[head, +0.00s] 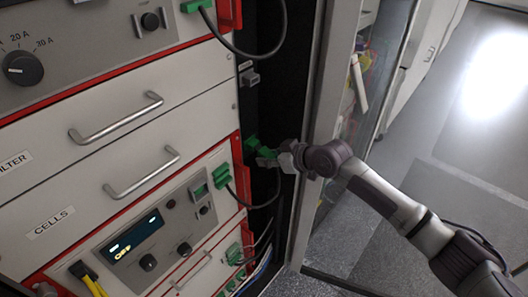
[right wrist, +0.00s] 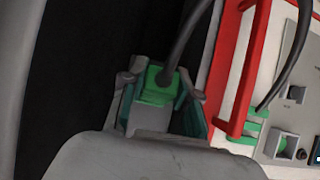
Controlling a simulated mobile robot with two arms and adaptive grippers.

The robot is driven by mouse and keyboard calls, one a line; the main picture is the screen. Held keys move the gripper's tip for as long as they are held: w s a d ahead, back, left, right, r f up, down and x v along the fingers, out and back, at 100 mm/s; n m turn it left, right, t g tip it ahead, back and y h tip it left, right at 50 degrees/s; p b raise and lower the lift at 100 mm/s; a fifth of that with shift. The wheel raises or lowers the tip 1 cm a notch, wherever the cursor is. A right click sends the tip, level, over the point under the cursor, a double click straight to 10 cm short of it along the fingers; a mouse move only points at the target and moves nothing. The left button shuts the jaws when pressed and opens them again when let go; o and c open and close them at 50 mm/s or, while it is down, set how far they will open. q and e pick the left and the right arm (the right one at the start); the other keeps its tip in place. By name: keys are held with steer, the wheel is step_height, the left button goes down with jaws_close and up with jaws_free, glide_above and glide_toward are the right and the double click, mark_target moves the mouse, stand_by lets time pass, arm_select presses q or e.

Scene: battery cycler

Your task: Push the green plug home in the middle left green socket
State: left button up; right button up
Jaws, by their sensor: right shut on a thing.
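My right gripper (head: 276,158) is at the right edge of the rack, its arm coming in from the right. It is shut on a green plug (head: 265,153), with a dark cable hanging below it in the head view. In the right wrist view the plug (right wrist: 157,88) sits between the gripper's two fingers (right wrist: 158,112), with its cable running upward. Another green piece (head: 251,143) is just beyond the held plug; I cannot tell whether it is a socket or whether they touch. The middle left green socket cannot be made out clearly. My left gripper does not show.
A green plug with a cable (head: 222,176) sits in the lower panel, beside a red handle (head: 240,170). More green plugs (head: 234,254) are lower down. Metal drawer handles (head: 115,117) stick out on the left. A cabinet door frame (head: 318,120) stands close behind the right gripper.

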steer(key=shift+s+d+f+p, duration=0.15)
steer(key=shift+s+d+f, duration=0.15)
steer(key=shift+s+d, duration=0.3)
steer(key=shift+s+d+f+p, duration=0.15)
steer(key=shift+s+d+f, duration=0.2)
steer(key=shift+d, duration=0.4)
steer(key=shift+s+d+f+p, duration=0.15)
steer(key=shift+s+d+f, duration=0.05)
steer(key=shift+s+d, duration=0.45)
steer(key=shift+w, duration=0.1)
stand_by(0.6)
step_height(320, 180, up, 4)
steer(key=s+d+g+h+p, duration=0.2)
steer(key=h+p, duration=0.1)
steer(key=p, duration=0.4)
steer(key=w+a+b, duration=0.2)
steer(key=a+b, duration=0.1)
steer(key=w+a+b, duration=0.1)
steer(key=shift+w+a+f+b, duration=0.2)
steer(key=shift+w+f+b, duration=0.1)
steer(key=shift+w+f, duration=0.1)
steer(key=shift+r+p, duration=0.15)
steer(key=shift+p, duration=0.4)
stand_by(0.7)
